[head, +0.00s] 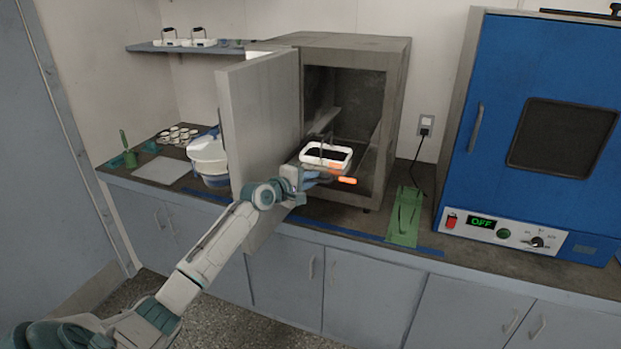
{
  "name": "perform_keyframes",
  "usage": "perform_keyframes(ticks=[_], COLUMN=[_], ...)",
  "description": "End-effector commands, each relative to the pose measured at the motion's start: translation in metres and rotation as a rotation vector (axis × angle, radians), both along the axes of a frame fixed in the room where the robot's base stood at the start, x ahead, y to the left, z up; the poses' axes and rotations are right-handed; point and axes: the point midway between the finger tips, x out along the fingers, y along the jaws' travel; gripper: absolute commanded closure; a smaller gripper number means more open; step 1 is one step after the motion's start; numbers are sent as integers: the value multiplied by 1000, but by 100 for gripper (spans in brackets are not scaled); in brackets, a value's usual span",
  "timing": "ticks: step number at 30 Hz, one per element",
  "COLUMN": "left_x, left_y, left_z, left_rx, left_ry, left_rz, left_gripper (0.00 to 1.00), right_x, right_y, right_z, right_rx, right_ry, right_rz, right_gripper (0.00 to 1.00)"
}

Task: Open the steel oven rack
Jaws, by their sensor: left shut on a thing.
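The steel oven (398,75) stands on the counter with its grey door (262,100) swung wide open to the left. Inside, low in the dark chamber, a white-rimmed tray (342,150) with dark contents and a raised handle sits near the opening. The oven rack seems to lie under it, mostly hidden by the tray and my gripper. My left gripper (342,175), with orange fingertips, is at the front of the opening, just below the tray's front edge. It is shut on what looks like the rack's front; the contact itself is hard to see. My right gripper is not in view.
A blue oven (540,90) with a display reading OFF stands at the right. A green stand (405,218) is on the counter between the ovens. White and blue tubs (207,158) stand left of the open door. A shelf (190,47) holds white trays.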

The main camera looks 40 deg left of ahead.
Motion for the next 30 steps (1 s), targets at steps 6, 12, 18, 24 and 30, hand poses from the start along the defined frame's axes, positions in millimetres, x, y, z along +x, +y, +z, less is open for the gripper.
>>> perform_keyframes(ticks=[6,12,18,24,30], left_x=[0,0,0,-17,-52], left_y=[0,0,0,4,9], left_z=[0,0,0,1,6], left_rx=[-1,0,0,4,9], left_ry=[-1,-1,-1,0,3], left_rz=[-1,0,0,0,-2], left_gripper=[100,67,67,67,67], right_x=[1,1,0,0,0], right_y=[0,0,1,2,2], right_z=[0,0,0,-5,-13], right_rx=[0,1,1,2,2], right_ry=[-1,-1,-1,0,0], right_rz=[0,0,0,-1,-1], right_gripper=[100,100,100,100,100])
